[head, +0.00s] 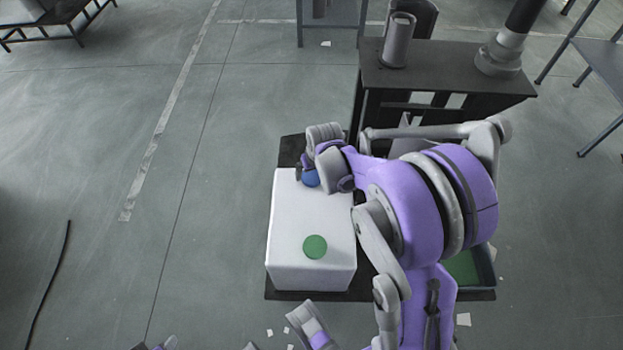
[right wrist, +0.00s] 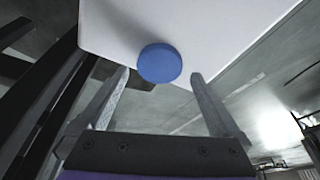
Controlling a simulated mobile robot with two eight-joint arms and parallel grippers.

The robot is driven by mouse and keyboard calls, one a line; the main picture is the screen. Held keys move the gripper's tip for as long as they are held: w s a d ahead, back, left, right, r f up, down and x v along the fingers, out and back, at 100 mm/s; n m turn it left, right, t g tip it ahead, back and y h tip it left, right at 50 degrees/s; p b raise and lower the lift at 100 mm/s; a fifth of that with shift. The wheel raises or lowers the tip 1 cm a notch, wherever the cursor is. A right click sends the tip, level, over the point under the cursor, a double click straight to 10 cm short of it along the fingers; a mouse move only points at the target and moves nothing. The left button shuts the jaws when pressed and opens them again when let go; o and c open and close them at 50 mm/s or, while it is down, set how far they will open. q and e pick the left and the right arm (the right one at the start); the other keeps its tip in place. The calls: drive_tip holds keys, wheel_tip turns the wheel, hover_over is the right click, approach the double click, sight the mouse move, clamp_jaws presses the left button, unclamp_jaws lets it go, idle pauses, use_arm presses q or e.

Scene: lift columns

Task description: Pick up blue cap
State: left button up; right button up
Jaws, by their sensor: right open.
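The blue cap (head: 310,178) is a small round disc at the far end of the white block's top. The white block (head: 290,220) also shows in the right wrist view (right wrist: 220,25). My right gripper (head: 303,170) is over that far end, partly hidden by its own wrist. In the right wrist view, the blue cap (right wrist: 160,63) appears between the tips of the open, empty right gripper (right wrist: 158,76), with a gap on each side. Whether the tips are level with it, I cannot tell. My left gripper cannot be made out; only pieces of my body show at the bottom edge.
A green cap (head: 315,247) lies on the near part of the block. A tray with a green inside (head: 463,268) is at right, partly behind my arm. A dark table (head: 440,75) with cylinders stands behind.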

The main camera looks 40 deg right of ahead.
sight(312, 176)
drive_tip(key=b+x, duration=0.1)
drive_tip(key=x, duration=0.4)
drive_tip(key=shift+r, duration=0.15)
drive_tip(key=shift+c, duration=0.4)
drive_tip(key=c, duration=1.1)
